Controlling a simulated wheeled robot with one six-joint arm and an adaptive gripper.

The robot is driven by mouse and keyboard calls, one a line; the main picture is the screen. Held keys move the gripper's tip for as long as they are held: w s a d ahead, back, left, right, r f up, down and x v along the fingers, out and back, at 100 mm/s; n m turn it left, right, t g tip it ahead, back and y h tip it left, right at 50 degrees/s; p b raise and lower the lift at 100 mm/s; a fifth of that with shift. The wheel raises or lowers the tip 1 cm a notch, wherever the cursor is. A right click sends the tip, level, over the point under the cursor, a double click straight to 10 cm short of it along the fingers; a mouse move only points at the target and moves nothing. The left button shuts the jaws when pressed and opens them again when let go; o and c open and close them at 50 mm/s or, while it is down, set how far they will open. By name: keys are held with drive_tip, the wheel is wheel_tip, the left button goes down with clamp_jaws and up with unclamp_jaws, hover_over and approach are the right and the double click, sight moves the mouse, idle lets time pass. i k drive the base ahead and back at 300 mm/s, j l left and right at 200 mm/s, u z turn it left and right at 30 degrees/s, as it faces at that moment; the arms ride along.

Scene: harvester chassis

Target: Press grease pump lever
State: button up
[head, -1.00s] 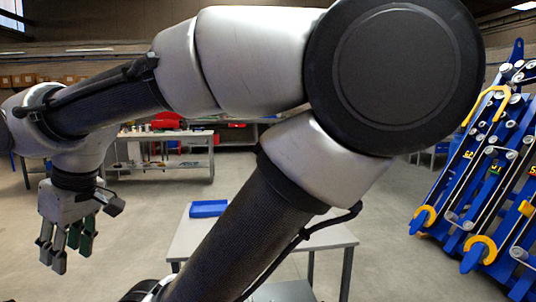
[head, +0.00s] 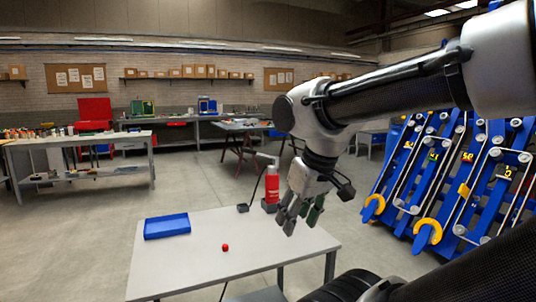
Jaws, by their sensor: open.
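The grease pump (head: 271,186) is a red cylinder with a grey top, standing upright at the back right of a light grey table. A thin grey bar, which looks like its lever (head: 266,157), sticks out at its top to the left. A dark hose runs down beside it to a small dark block on the table. My gripper (head: 300,222) points downward with its fingers apart and empty. In the picture it is just right of the pump; I cannot tell the gap in depth.
The table (head: 205,262) also bears a blue tray (head: 167,226) at the left and a small red object (head: 225,247) near the front. Blue harvester frames with yellow hooks (head: 428,234) stand at the right. A workbench (head: 80,142) stands at the far left. Open floor lies between.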

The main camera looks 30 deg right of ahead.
sight(247, 150)
drive_tip(key=z, duration=0.75)
